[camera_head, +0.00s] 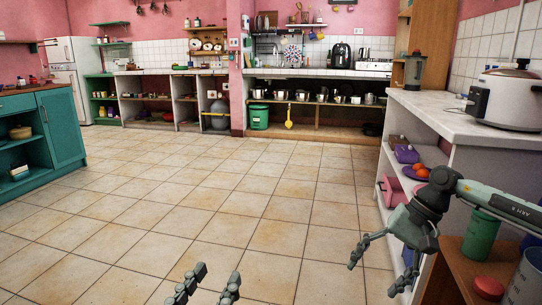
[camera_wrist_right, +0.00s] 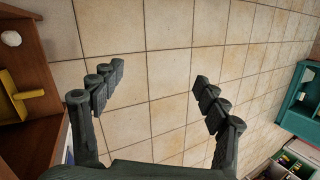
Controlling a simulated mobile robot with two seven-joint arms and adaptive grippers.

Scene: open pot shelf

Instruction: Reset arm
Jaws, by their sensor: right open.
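My right gripper (camera_head: 373,278) hangs at the lower right of the head view, in front of the open shelf unit. Its fingers are spread and empty. In the right wrist view, the same gripper (camera_wrist_right: 158,73) shows both fingers wide apart with only floor tiles between them. My left gripper (camera_head: 218,271) shows at the bottom edge of the head view. Its two fingers stand apart over bare floor with nothing between them; the rest of it is out of frame.
A white counter (camera_head: 432,108) with a rice cooker (camera_head: 505,100) stands at the right, close to my right arm. A teal cabinet (camera_head: 62,125) is at the left. The middle floor (camera_head: 230,185) is clear.

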